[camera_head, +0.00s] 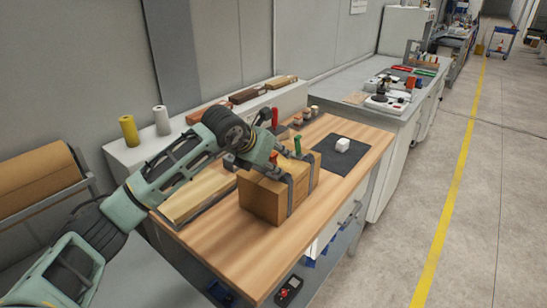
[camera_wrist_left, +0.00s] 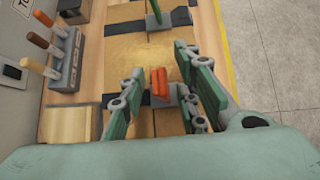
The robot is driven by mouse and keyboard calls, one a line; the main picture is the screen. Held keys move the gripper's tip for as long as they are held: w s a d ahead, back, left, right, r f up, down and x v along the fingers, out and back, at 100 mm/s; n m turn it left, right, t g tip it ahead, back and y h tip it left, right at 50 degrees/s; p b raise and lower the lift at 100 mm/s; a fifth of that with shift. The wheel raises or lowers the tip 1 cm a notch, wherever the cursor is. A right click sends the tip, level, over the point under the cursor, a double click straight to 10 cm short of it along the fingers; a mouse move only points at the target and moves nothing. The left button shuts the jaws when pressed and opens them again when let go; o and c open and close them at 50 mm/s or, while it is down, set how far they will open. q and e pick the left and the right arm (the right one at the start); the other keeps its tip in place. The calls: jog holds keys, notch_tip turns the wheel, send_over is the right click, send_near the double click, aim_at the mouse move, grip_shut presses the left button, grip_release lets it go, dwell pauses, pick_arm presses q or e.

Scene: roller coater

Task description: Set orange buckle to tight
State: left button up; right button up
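A brown cardboard box (camera_head: 262,199) stands on the wooden workbench, with two grey straps around it. The orange buckle (camera_wrist_left: 160,82) sits on the nearer strap on the box top in the left wrist view. A green buckle lever (camera_head: 297,143) stands up on the other strap; it also shows in the left wrist view (camera_wrist_left: 157,12). My left gripper (camera_head: 293,168) is over the box top with its fingers apart. In the left wrist view the orange buckle lies between the open fingers (camera_wrist_left: 160,78), with gaps visible on both sides. My right gripper is not in view.
A holder (camera_wrist_left: 66,60) with several handled tools stands beside the box.

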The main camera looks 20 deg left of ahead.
pick_arm(q)
grip_shut()
jog(key=shift+a+f, duration=0.1)
jog(key=shift+a, duration=0.05)
dwell(0.8)
jog(key=shift+a+h+b, duration=0.1)
jog(key=shift+h+b, duration=0.3)
jog(key=shift+b, duration=0.05)
jog(key=shift+w+a+f+n+g+h+b, duration=0.2)
jog(key=shift+a+n+g+h+b, duration=0.25)
jog(key=shift+n+h+b, duration=0.3)
jog(key=shift+w+a+f+n+h+b, duration=0.15)
jog(key=shift+a+n+h+b, duration=0.15)
jog(key=shift+h, duration=0.3)
jog(key=shift+s+a+f+n+h+b, duration=0.15)
jog(key=shift+a+n+h+b, duration=0.15)
jog(key=shift+h, duration=0.25)
jog(key=shift+w+f, duration=0.1)
jog(key=shift+w, duration=0.05)
jog(key=shift+f+g+h, duration=0.1)
jog(key=shift+g+h, duration=0.15)
jog(key=shift+h, duration=0.05)
